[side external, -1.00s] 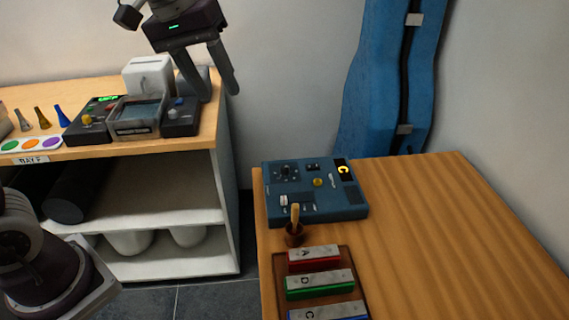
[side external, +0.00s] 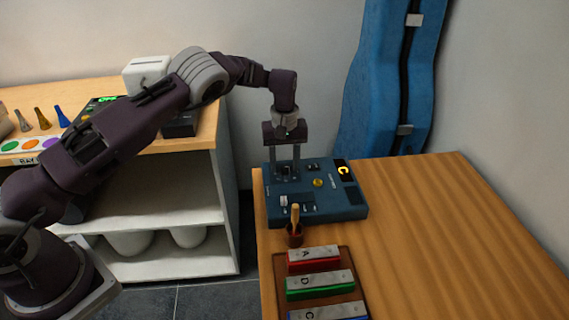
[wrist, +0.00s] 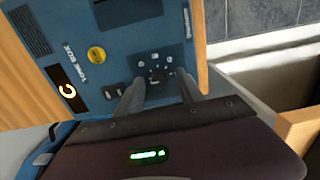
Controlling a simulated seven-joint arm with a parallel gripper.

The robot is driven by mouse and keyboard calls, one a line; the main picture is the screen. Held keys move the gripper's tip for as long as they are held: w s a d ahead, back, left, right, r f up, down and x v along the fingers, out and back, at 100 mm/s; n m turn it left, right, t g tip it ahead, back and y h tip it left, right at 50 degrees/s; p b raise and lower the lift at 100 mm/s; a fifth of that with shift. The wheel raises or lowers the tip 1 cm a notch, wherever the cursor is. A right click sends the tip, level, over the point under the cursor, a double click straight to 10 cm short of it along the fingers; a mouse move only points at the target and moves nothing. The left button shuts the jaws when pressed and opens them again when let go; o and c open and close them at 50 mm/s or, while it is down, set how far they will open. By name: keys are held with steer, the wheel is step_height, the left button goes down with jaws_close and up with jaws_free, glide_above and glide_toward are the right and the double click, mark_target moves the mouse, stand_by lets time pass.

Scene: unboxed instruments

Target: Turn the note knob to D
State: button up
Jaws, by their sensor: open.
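The blue tone box (side external: 330,205) sits on the wooden table, and it also fills the upper part of the wrist view (wrist: 130,45). Its lit display (side external: 343,171) shows a yellow C. The small dark note knob (wrist: 158,75) is on the box panel, with pale marks around it. My gripper (side external: 285,173) points down over the knob end of the box. In the wrist view its open fingers (wrist: 160,82) stand on either side of the knob, apart from it. Their exact height above the panel is hard to tell.
A yellow button (side external: 318,183) and a small dark switch are beside the knob. A blue instrument case (side external: 385,90) leans behind. The table's right side is clear.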

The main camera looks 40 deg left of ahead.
steer(key=shift+f, duration=0.15)
steer(key=shift+c, duration=0.3)
jaws_close()
steer(key=m, duration=0.4)
steer(key=shift+m, duration=2.3)
steer(key=shift+o, duration=0.3)
jaws_free()
